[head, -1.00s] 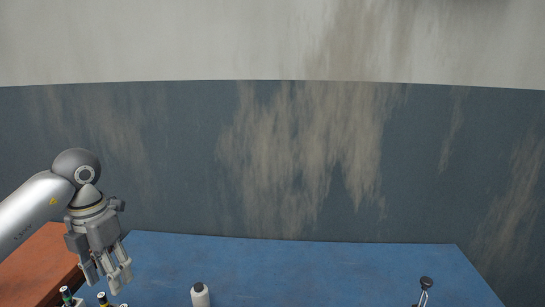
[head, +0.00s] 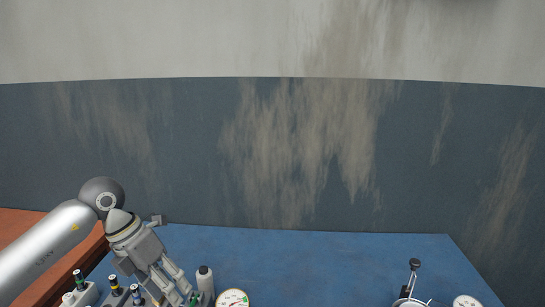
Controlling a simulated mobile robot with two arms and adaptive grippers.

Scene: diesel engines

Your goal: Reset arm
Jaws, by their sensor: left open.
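My left gripper (head: 172,287) comes in from the left on its silver arm and points down and to the right over the left part of the blue table (head: 310,262). Its fingers are open, and I see nothing held between them. The fingertips are close to the bottom edge of the view, beside a white bottle with a dark cap (head: 205,281). I cannot tell whether they touch it. My right gripper is not in view.
Several small bottles with coloured tops (head: 115,286) stand left of the gripper. A round white gauge (head: 232,298) lies right of the bottle. A dark-knobbed tool (head: 414,265) and a white round object (head: 466,301) are at right. The table's middle is clear. A stained wall (head: 300,150) stands behind.

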